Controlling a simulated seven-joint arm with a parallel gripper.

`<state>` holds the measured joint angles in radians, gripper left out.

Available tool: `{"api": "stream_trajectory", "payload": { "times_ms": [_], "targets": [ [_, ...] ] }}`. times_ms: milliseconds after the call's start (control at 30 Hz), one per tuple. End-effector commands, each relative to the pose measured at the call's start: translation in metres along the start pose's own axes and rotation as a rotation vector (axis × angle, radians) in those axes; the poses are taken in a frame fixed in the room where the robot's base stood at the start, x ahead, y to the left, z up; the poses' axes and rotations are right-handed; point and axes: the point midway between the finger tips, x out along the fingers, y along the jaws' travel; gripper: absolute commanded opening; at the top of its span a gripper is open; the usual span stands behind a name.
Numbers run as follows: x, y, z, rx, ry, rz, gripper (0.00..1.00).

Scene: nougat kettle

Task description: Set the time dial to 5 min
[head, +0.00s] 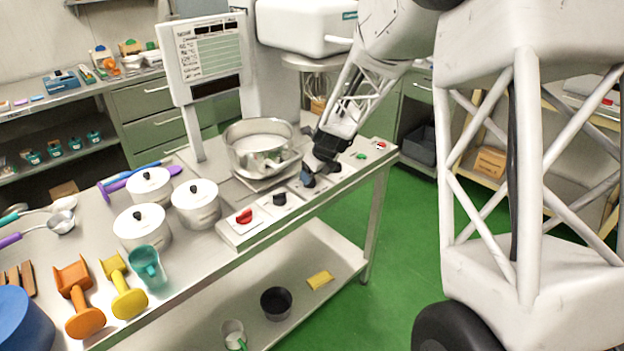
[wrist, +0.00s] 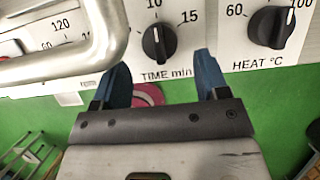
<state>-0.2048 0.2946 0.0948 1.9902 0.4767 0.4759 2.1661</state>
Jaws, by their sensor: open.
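The time dial (wrist: 158,43) is a black knob on a white panel, labelled TIME min, in the wrist view. Its white pointer line points up, near the 10 mark; 15 is printed to its right. My gripper (wrist: 163,76) is open and empty, its two blue fingertips below and to either side of the dial, apart from it as far as I can tell. In the head view my gripper (head: 319,176) is at the front control panel, and its fingers hide part of the dials there.
The heat dial (wrist: 270,27) is right of the time dial. A metal bar (wrist: 70,62) crosses the wrist view's left.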

Motion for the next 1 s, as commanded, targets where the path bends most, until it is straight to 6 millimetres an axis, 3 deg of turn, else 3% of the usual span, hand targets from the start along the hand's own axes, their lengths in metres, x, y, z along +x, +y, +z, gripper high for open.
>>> {"api": "stream_trajectory", "payload": {
  "times_ms": [333, 767, 1000],
  "targets": [
    [0.029, 0.000, 0.000, 0.000, 0.000, 0.000, 0.68],
    [0.033, 0.000, 0.000, 0.000, -0.001, -0.001, 0.68],
    [0.033, 0.000, 0.000, 0.000, -0.001, -0.001, 0.33]
  ]
}}
